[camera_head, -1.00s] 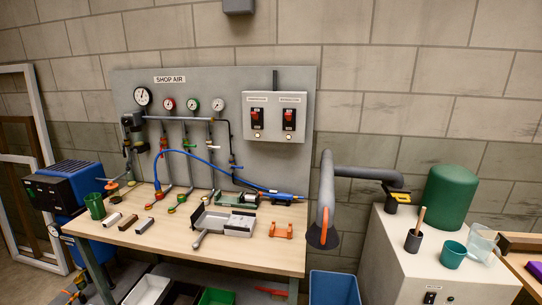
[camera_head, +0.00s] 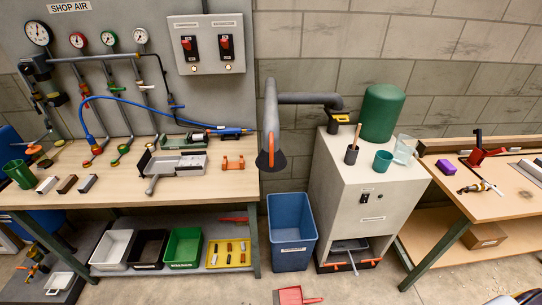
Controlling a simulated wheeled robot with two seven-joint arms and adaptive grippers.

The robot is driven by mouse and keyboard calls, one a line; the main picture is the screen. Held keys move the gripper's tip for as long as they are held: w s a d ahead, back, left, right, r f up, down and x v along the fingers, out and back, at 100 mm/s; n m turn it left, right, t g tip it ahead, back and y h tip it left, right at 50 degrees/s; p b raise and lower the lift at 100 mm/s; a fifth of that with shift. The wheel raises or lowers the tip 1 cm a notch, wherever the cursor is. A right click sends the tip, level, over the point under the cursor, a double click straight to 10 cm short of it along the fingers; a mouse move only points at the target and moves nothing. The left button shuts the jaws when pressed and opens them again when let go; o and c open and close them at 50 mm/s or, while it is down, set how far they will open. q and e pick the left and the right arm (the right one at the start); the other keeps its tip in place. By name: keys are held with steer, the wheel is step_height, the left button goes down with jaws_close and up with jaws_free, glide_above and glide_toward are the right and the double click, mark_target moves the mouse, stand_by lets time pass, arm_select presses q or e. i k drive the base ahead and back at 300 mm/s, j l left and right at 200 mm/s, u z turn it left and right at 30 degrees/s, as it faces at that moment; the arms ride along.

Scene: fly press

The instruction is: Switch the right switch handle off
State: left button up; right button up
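The grey switch box (camera_head: 207,22) is mounted on the wall panel above the workbench. It carries two black switch plates side by side, each with a red handle. The right switch handle (camera_head: 225,42) is on the right plate, and the left switch handle (camera_head: 187,44) is on the left one. Both handles look alike and sit in the upper part of their plates; their exact tilt is too small to tell. A small pale lamp shows below each plate, the right one (camera_head: 228,67) looking lit. Neither of my grippers is in view.
The workbench (camera_head: 222,185) below holds a blue air hose, a grey vise-like tray (camera_head: 178,164) and a green cup (camera_head: 19,174). A grey extraction arm (camera_head: 271,120) hangs right of the switch box. A blue bin (camera_head: 291,232) and a white cabinet (camera_head: 340,205) stand right of the bench.

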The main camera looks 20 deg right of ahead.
mark_target(225, 42)
steer(key=i+j+z, duration=0.15)
steer(key=j, duration=0.25)
steer(key=i+j+z, duration=0.15)
steer(key=j, duration=0.25)
steer(key=i+j+z, duration=0.2)
steer(key=j, duration=0.2)
